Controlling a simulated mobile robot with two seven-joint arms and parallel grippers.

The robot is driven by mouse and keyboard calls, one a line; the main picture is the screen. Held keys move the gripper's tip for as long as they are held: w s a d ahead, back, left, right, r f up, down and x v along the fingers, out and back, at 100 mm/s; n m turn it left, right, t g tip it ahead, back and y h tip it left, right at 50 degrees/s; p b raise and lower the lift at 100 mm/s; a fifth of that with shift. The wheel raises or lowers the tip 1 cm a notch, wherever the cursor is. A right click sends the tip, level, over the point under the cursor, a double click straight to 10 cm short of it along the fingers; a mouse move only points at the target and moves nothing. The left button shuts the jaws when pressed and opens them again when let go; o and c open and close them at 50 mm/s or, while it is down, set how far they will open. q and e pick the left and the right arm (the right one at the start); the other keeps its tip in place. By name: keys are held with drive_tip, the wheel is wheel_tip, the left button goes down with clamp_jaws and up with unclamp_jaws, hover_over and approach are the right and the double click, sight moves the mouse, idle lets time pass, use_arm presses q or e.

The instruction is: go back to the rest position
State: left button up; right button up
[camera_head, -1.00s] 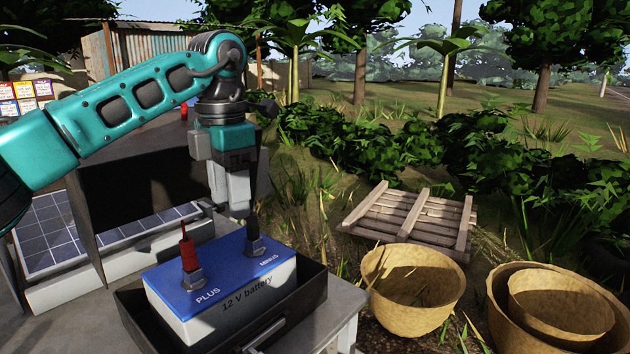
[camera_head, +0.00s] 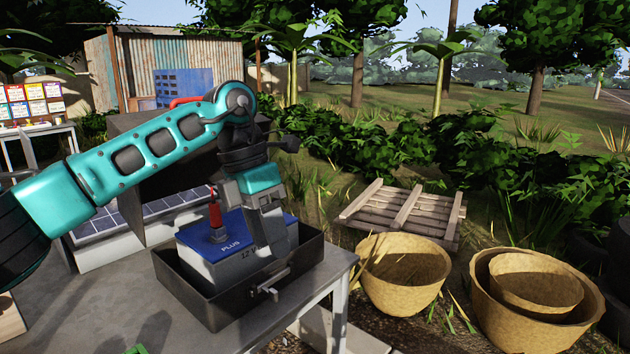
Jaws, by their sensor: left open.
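My left arm reaches in from the left, and my left gripper (camera_head: 270,248) points down in front of the right part of the battery. The gripper is open. The blue-topped 12 V battery (camera_head: 215,262) sits in a dark open tray (camera_head: 205,305) on the grey table. A red clamp (camera_head: 216,215) stands upright on its PLUS terminal. The MINUS terminal and its black clamp are hidden behind my gripper. My right gripper does not show.
The grey table (camera_head: 90,310) has free room in front and left of the tray. A solar panel (camera_head: 115,220) lies behind the tray. Baskets (camera_head: 403,290) (camera_head: 490,325) and a wooden pallet (camera_head: 375,225) stand on the ground to the right. A corrugated shed is behind.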

use_arm(q)
drive_tip(key=s+d+f+n+g+h, duration=0.15)
drive_tip(key=s+d+n+h, duration=0.25)
drive_tip(key=d+h, duration=0.45)
drive_tip(key=s+d+f+n+t+h, duration=0.1)
drive_tip(key=s+d+f+n+h, duration=0.3)
drive_tip(key=d+h, duration=0.4)
drive_tip(key=w+a+f+n+t+y+p, duration=0.1)
drive_tip(key=a+f+n+t+y, duration=0.45)
drive_tip(key=n+t, duration=0.6)
drive_tip(key=w+a+f+n+t+y, duration=0.1)
drive_tip(key=a+f+n+t+y, duration=0.2)
drive_tip(key=a+f+n+t, duration=0.85)
drive_tip(key=s+a+f+n+g+y, duration=0.4)
drive_tip(key=s+a+f+n+g, duration=0.1)
drive_tip(key=s, duration=0.3)
drive_tip(key=s+a+f+n+g+y, duration=0.4)
drive_tip(key=s+a+f+n+g, duration=0.1)
drive_tip(key=s+f+n, duration=0.3)
drive_tip(key=shift+a+f+y, duration=0.15)
drive_tip(key=shift+f+y, duration=0.15)
drive_tip(key=shift+y, duration=0.1)
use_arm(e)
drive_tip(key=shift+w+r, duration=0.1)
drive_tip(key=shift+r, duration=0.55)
